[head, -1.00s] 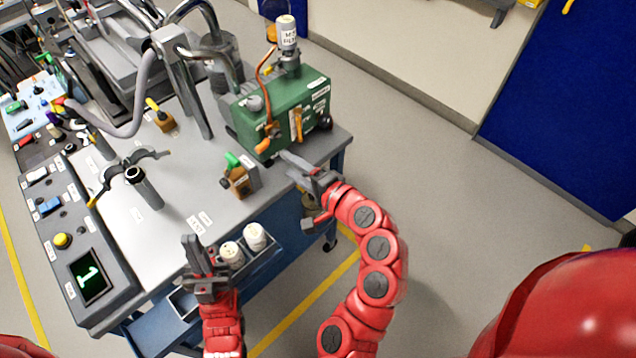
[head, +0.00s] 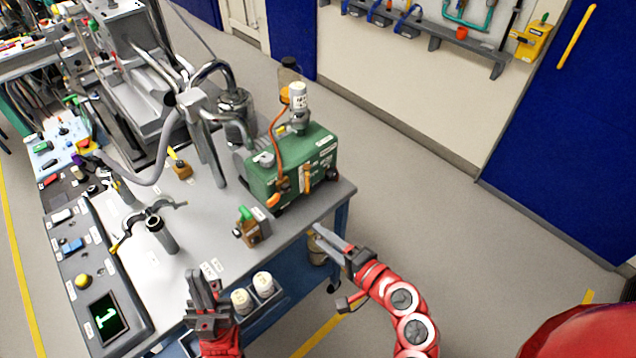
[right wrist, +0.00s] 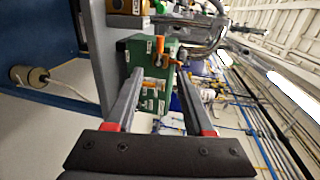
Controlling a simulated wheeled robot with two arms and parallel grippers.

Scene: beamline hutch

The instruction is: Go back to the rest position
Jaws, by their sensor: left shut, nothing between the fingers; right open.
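My left gripper (head: 204,292) is shut and empty, pointing up in front of the table's near edge, just left of two white-capped bottles. My right gripper (head: 328,240) is the one with the red arm further right. It is open and empty off the table's right edge, below the green pump unit. In the right wrist view its two fingers (right wrist: 160,106) stand wide apart with no object held between them, and the green pump (right wrist: 150,72) shows beyond them.
The table (head: 180,230) carries the green pump (head: 300,165), a clamp stand (head: 163,234), a small brown valve block (head: 252,230) and a control panel (head: 107,318). White-capped bottles (head: 263,284) sit in a side tray. Open floor (head: 430,220) lies to the right.

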